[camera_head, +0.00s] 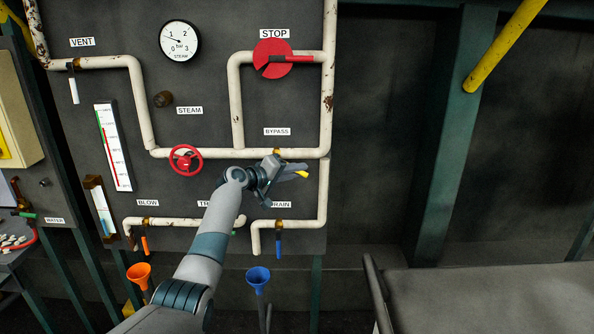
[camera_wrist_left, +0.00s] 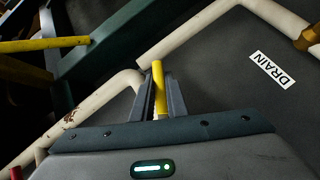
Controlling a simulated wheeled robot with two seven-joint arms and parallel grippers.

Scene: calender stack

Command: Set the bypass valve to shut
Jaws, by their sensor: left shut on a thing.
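The bypass valve's brass body (camera_head: 276,152) sits on the cream pipe just below the BYPASS label (camera_head: 277,131). Its yellow handle (camera_head: 301,176) shows at my left gripper (camera_head: 297,172), to the right of and below the valve body. My arm hides part of the handle, so its exact angle is hard to tell. In the left wrist view the yellow handle (camera_wrist_left: 158,75) stands between the two fingers of my left gripper (camera_wrist_left: 160,95), which is shut on it. My right gripper is in neither view.
A red handwheel (camera_head: 186,160) is left of my gripper. The DRAIN valve's blue handle (camera_head: 279,243) hangs below, above a blue funnel (camera_head: 258,278). The red STOP lever (camera_head: 290,59) is higher up. Open space lies right of the panel.

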